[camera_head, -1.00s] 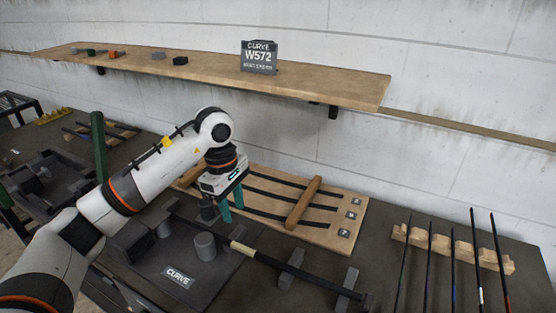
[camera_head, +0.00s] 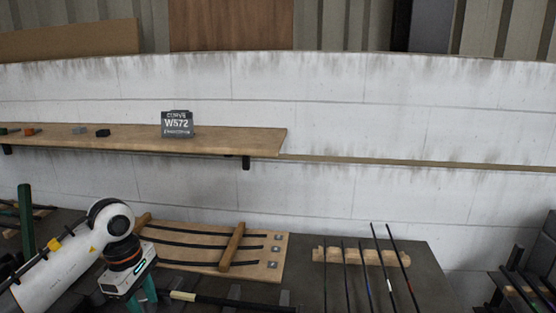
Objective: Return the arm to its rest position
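My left arm comes in from the lower left. My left gripper (camera_head: 143,300) has teal fingers pointing down at the bottom edge of the view, and their tips are cut off or hidden. It is in front of a wooden board (camera_head: 278,254) with dark curved strips and a wooden bar (camera_head: 232,247) across them. A dark rod with a pale band (camera_head: 183,296) lies just right of the fingers; I cannot tell whether they touch it. My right gripper is not in view.
A wooden shelf (camera_head: 225,143) on the wall holds a W572 sign (camera_head: 177,124) and small blocks. A notched wooden rack (camera_head: 330,256) with several thin rods stands on the dark table (camera_head: 425,290). A green post (camera_head: 26,222) is at left. More racks are at far right.

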